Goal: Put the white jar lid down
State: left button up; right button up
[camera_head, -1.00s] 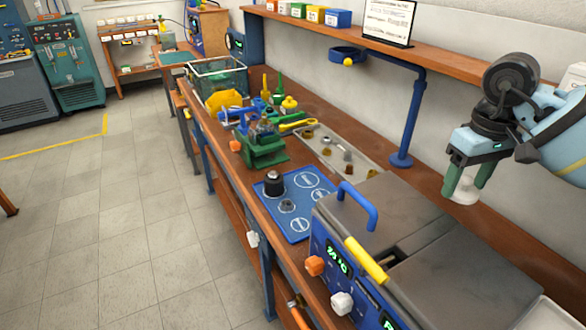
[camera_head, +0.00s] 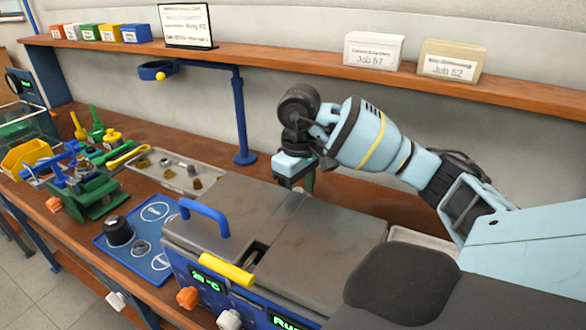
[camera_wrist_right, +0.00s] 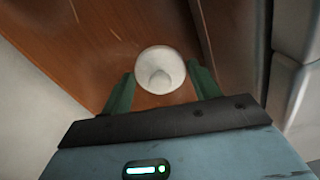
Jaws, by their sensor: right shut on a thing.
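The white jar lid (camera_wrist_right: 161,68) is a small round cup-like piece in the right wrist view. It sits between the two green fingers of my right gripper (camera_wrist_right: 162,88), which is shut on it. Brown wooden bench top shows beyond it; I cannot tell whether the lid touches the wood. In the head view my right gripper (camera_head: 300,183) points down behind the grey-topped bath unit (camera_head: 320,235). The lid is hidden there by the unit. My left gripper is not in view.
The bath unit, with a blue handle (camera_head: 204,214) and yellow handle (camera_head: 227,273), stands close in front of the gripper. A blue post (camera_head: 241,115) rises to its left. A wooden shelf (camera_head: 280,62) with boxes runs above. A metal tray (camera_head: 170,172) lies left.

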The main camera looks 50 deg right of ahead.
aim_at(298, 190)
jog(key=shift+f, duration=4.45)
jog(key=shift+f, duration=0.2)
jog(key=o, duration=1)
jog(key=shift+c, duration=0.2)
jog(key=shift+r, duration=0.1)
notch_tip(298, 190, up, 12)
jog(key=shift+r, duration=0.15)
jog(key=shift+c, duration=0.2)
